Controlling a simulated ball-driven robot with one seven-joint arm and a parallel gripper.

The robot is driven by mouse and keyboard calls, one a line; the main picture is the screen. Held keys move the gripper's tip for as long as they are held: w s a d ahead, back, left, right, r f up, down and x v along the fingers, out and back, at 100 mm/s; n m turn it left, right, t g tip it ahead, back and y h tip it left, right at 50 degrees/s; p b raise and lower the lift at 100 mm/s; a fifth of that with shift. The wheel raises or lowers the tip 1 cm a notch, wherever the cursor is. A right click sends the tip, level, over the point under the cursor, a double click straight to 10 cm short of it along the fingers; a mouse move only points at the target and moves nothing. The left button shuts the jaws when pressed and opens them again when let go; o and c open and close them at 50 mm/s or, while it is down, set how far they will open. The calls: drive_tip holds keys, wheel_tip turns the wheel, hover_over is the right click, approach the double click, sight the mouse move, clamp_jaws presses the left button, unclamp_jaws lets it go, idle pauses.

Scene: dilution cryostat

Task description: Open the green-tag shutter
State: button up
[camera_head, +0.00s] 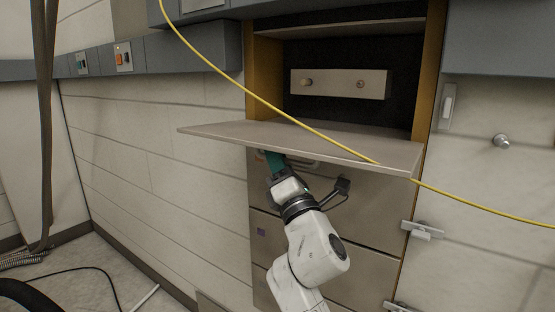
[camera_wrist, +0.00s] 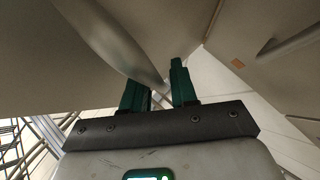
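A wide beige shutter (camera_head: 300,142) sticks out almost level from the cabinet front, with a dark recess open above it. I see no green tag in either view. My gripper (camera_head: 272,160) is under the shutter, near its left part, with its green fingers partly hidden by the panel edge. In the wrist view, a grey bar handle (camera_wrist: 115,45) runs from the upper left toward the gap between the fingers of my gripper (camera_wrist: 160,88). The fingers stand apart with the handle's end between or just behind them; firm contact cannot be told.
Below are closed panels, one with a purple tag (camera_head: 261,232). The wrist view shows an orange tag (camera_wrist: 238,64) beside another handle (camera_wrist: 290,40). A yellow cable (camera_head: 230,78) hangs across the shutter in the head view. A latch (camera_head: 422,230) sits at right.

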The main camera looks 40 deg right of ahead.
drive_tip(key=shift+s+a+r, duration=0.1)
drive_tip(key=shift+a+r, duration=0.1)
drive_tip(key=shift+a, duration=0.05)
drive_tip(key=b+v, duration=0.1)
drive_tip(key=v, duration=0.9)
drive_tip(key=shift+s+d+f, duration=0.2)
drive_tip(key=shift+s+f, duration=0.1)
drive_tip(key=shift+f, duration=0.05)
